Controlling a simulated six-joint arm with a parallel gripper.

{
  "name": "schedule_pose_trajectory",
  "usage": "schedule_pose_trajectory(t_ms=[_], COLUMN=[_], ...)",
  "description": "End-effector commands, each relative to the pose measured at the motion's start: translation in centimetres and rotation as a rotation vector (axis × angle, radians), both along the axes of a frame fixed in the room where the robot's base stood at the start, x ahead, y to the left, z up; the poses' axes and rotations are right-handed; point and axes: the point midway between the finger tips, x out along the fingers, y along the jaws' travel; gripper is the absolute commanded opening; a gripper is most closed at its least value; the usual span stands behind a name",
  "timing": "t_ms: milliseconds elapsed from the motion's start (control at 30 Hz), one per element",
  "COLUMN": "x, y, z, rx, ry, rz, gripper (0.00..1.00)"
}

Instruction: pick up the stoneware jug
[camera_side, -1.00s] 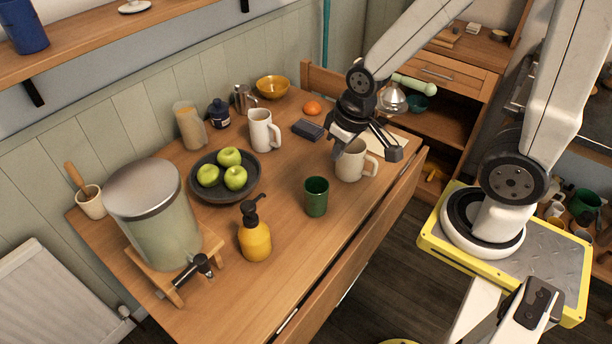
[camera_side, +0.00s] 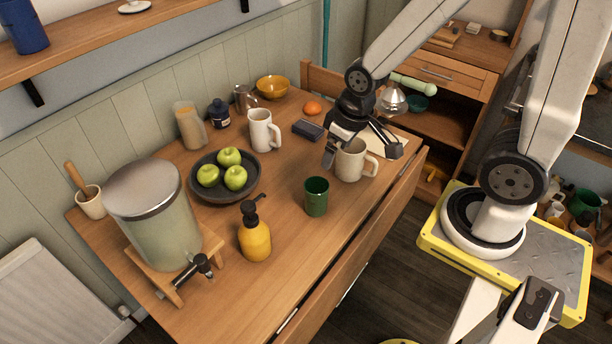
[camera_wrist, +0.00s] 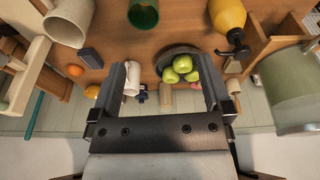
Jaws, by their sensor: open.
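Two pale handled vessels could be the stoneware jug, and I cannot tell which is. A wide cream one (camera_side: 350,163) stands upright near the table's right edge. A taller white one (camera_side: 259,132) stands upright farther back, beside the apple bowl. My gripper (camera_side: 361,154) is open and empty, with its fingers by the cream vessel in the side view. In the wrist view, my gripper (camera_wrist: 164,78) has the cream vessel (camera_wrist: 68,22) outside its left finger, at the upper left. There the white vessel (camera_wrist: 132,76) appears between the fingers, farther off, close to the left one.
A green cup (camera_side: 316,197), a yellow pump bottle (camera_side: 255,240) and a dark bowl (camera_side: 208,190) of green apples stand on the table. A dark box (camera_side: 307,130), an orange (camera_side: 312,107) and a tan pitcher (camera_side: 189,127) are farther back. The front middle is clear.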

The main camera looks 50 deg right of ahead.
Motion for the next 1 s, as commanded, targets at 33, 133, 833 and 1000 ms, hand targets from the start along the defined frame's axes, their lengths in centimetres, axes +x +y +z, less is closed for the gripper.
schedule_pose_trajectory(t_ms=[33,133,833,1000], x=[0.2,0.7,3.5,3.4], y=[-0.4,-1.3,-11.7,-14.5], z=[-0.2,-0.5,-5.8,-7.5], rx=[-0.007,-0.026,-0.15,-0.158], ry=[0.006,0.018,0.143,0.167], rz=[0.019,0.079,0.749,0.921], gripper=[1.0,1.0,1.0,1.0])
